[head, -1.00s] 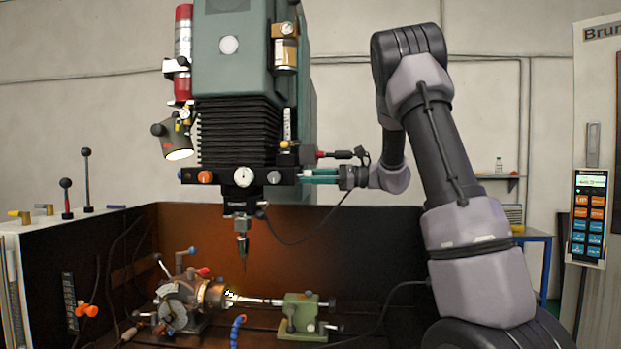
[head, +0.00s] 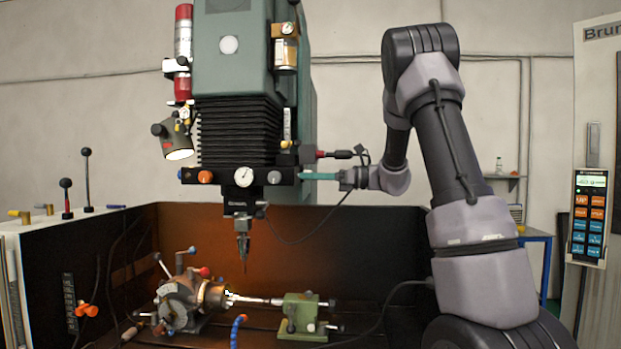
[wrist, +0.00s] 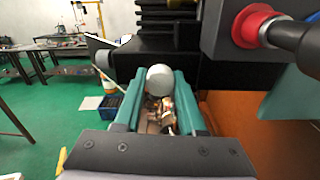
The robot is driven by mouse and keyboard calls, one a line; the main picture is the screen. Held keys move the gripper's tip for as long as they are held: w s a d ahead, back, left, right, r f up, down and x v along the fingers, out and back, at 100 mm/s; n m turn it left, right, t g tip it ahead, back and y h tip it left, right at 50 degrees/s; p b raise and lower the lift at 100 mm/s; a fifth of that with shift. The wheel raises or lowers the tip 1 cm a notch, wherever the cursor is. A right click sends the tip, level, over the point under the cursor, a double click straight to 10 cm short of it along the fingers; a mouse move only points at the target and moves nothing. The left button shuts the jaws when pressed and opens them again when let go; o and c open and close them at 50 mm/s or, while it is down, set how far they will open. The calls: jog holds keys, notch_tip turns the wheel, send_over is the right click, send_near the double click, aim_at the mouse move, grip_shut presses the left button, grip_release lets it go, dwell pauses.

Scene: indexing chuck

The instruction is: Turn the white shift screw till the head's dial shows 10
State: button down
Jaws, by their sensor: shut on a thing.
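The head's dial (head: 243,177) is a round white gauge on the black bar of the green machine head. Its needle leans up and right; its numbers are too small to read. My gripper (head: 304,175) reaches the right end of that bar from the right, its teal fingers nearly level. In the wrist view a pale round screw end, the white shift screw (wrist: 160,78), sits between the two teal fingers of my gripper (wrist: 160,88), which are shut on it. The screw is hidden by the fingers in the head view.
A red-collared fitting (wrist: 255,27) and its cable are close to my gripper in the wrist view. Below the head are a spindle tool (head: 243,245), a chuck (head: 180,305) and a green tailstock (head: 298,316). An orange knob (head: 205,177) is left of the dial.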

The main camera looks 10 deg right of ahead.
jog(key=shift+f+m, duration=0.1)
jog(key=shift+m, duration=0.3)
jog(key=c, duration=0.5)
grip_release()
jog(key=shift+d, duration=0.1)
jog(key=v, duration=1)
jog(key=shift+s+d, duration=0.2)
jog(key=shift+d, duration=0.1)
